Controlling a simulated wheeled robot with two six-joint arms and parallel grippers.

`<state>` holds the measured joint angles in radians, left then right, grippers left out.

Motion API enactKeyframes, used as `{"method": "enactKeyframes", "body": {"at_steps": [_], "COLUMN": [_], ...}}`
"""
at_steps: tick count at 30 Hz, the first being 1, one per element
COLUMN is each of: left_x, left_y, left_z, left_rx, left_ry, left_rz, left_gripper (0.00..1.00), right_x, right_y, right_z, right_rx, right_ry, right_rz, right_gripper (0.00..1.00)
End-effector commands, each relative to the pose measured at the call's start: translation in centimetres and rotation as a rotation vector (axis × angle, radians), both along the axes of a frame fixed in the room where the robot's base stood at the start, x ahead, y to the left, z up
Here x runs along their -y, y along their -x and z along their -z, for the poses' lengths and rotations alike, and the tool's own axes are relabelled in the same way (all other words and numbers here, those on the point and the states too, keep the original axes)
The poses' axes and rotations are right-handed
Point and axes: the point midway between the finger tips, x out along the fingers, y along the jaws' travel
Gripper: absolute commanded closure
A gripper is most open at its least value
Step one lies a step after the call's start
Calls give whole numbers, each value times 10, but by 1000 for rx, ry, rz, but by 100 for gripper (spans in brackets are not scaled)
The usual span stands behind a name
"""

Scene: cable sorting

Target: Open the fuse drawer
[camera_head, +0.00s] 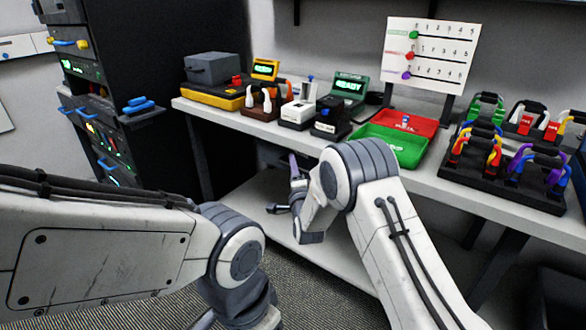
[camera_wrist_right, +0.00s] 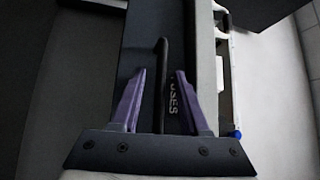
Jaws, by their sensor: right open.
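The fuse drawer (camera_wrist_right: 150,25) shows in the right wrist view as a dark front with partly covered white lettering ending in "USES". Its dark bar handle (camera_wrist_right: 162,58) stands out from the front. My right gripper (camera_wrist_right: 160,78) is open, with one purple finger on each side of the handle. I cannot tell whether either finger touches it. In the head view my right gripper (camera_head: 290,185) is low, below the table's front edge and partly hidden by my own arm. The drawer cannot be made out there. My left gripper is out of view.
The table (camera_head: 460,196) carries a green tray (camera_head: 408,152), a red tray (camera_head: 425,122), a black rack (camera_head: 500,185) of coloured cables and several small devices. A dark equipment rack (camera_head: 125,50) stands at the left. A white lower shelf (camera_head: 262,195) lies under the table.

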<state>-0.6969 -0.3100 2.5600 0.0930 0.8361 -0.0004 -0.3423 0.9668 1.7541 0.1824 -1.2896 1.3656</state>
Motion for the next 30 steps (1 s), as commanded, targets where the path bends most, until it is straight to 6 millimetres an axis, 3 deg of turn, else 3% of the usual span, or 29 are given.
{"method": "enactKeyframes", "body": {"at_steps": [7, 8, 11, 30], "left_x": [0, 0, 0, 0], "left_y": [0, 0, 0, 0], "left_z": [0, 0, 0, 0], "left_rx": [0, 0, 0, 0], "left_ry": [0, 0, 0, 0], "left_rz": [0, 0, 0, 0], "left_gripper": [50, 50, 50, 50], "right_x": [0, 0, 0, -1], "right_y": [-1, -1, -1, 0], "right_z": [0, 0, 0, 1], "right_rx": [-1, -1, -1, -2], "right_ry": [0, 0, 0, 0], "right_rz": [0, 0, 0, -1], "right_gripper": [55, 63, 100, 100]}}
